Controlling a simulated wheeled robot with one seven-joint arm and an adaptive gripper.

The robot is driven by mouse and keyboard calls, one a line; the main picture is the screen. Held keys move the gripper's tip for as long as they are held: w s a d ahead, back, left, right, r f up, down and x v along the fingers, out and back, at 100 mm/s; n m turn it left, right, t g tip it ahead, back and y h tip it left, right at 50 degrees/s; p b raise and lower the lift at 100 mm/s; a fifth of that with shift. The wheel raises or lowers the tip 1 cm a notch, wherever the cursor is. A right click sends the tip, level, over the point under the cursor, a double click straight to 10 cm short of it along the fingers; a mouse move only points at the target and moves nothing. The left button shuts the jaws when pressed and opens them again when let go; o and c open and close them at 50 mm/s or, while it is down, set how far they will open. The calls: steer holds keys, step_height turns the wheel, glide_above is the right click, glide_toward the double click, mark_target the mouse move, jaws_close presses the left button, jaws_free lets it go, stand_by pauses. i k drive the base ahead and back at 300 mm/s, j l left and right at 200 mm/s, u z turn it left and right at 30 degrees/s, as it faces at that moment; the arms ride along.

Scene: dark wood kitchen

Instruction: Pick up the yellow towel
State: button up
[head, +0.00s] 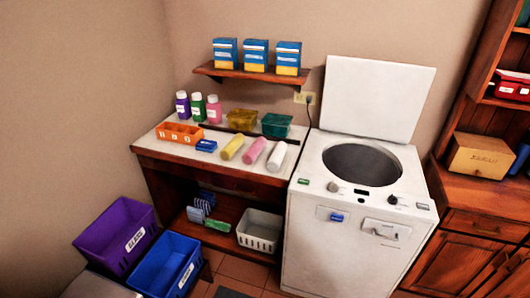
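The yellow towel (232,147) looks like a rolled cylinder lying on the white top of the counter (160,142) in the head view. It lies at an angle near the counter's front edge. A pink roll (254,151) lies just to its right, and a white roll (277,156) lies beyond that. A small blue item (206,146) lies to its left. The yellow towel is fully in view with nothing on it. My gripper is not in view.
An orange divided box (180,134), several bottles (198,106) and two bins, yellow (241,120) and teal (276,125), stand behind or left. A white top-lid washer (345,220) with raised lid stands right. Purple (116,236) and blue (167,264) crates are lower left.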

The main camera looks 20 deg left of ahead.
mark_target(226, 153)
steer(key=i+j+u, duration=0.15)
steer(key=u, duration=0.6)
steer(key=i+j+u, duration=0.25)
steer(key=i+u, duration=0.15)
steer(key=i, duration=0.4)
steer(key=i+u, duration=0.45)
steer(key=i, duration=1.05)
